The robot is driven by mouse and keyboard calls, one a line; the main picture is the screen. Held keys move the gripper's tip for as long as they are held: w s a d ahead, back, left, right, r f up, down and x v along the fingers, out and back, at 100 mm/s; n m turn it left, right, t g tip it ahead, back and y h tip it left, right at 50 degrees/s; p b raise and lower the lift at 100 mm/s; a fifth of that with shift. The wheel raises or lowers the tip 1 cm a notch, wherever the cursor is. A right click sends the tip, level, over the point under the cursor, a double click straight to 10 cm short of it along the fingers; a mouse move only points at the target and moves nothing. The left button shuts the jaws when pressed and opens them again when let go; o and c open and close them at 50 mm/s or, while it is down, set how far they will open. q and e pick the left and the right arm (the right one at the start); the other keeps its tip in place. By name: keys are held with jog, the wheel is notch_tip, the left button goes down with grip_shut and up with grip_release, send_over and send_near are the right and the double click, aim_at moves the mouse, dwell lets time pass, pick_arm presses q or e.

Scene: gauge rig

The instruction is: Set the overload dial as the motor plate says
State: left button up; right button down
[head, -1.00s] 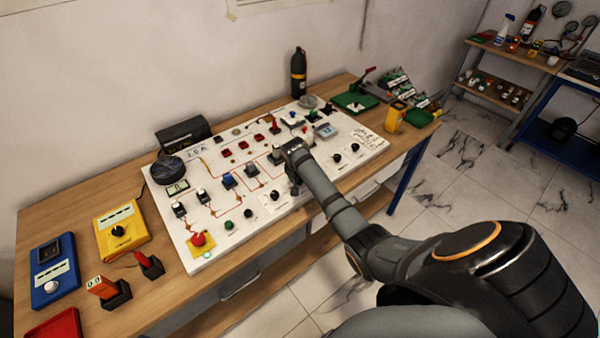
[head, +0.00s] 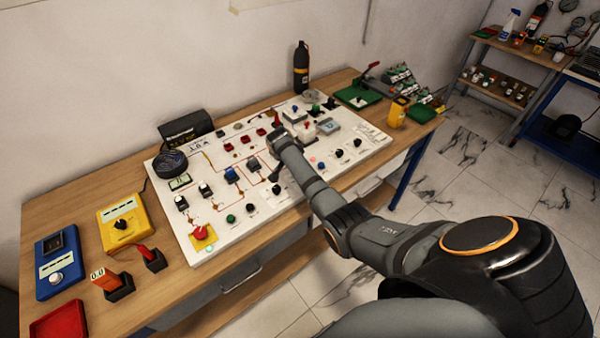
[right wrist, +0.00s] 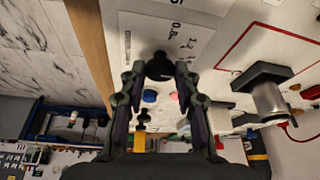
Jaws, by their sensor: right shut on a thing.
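The white gauge board (head: 222,252) lies on the wooden bench, with red wiring lines, switches and dials. A small label (head: 200,147) at its upper left seems to read "1.0 A". My right gripper (head: 276,178) reaches down to the front middle of the board. In the right wrist view its two fingers (right wrist: 160,72) are closed around a black knob (right wrist: 160,66), with printed numbers on the white panel beside it. The fingers hide part of the knob, so I cannot read its setting. A black knob (head: 277,190) shows just below the gripper in the head view. My left gripper is not in view.
A red button (head: 202,232) on yellow sits at the board's front left corner. A black bottle (head: 301,68) stands at the back.

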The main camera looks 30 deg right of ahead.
dwell(0.4)
jog(key=c, duration=1)
grip_release()
jog(key=shift+r, duration=0.1)
jog(key=v, duration=1.2)
